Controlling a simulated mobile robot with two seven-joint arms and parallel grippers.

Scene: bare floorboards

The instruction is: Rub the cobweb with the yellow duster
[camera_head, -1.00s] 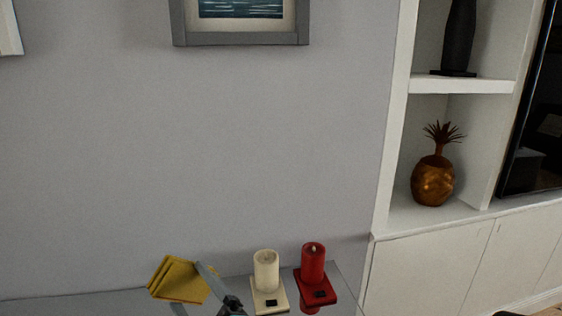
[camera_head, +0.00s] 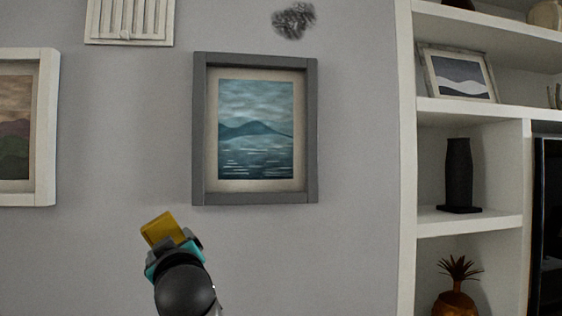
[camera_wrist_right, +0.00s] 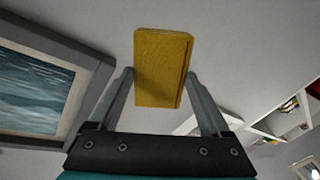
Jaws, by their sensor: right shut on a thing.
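The cobweb (camera_head: 294,20) is a grey, tangled patch high on the wall, above the seascape picture, near the top edge of the head view. The yellow duster (camera_head: 160,228) is in my right gripper (camera_head: 174,243), below and left of that picture's frame and well below the cobweb. In the right wrist view the duster (camera_wrist_right: 160,60) stands up between the two fingers of the right gripper (camera_wrist_right: 160,88), which is shut on it. The cobweb does not show clearly in the wrist view. My left gripper is not in view.
The grey-framed seascape picture (camera_head: 312,130) hangs on the wall between the duster's height and the cobweb. A white-framed picture (camera_head: 50,130) hangs at left, and a white vent (camera_head: 130,38) is at top left. White shelves (camera_head: 406,150) with ornaments stand at right.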

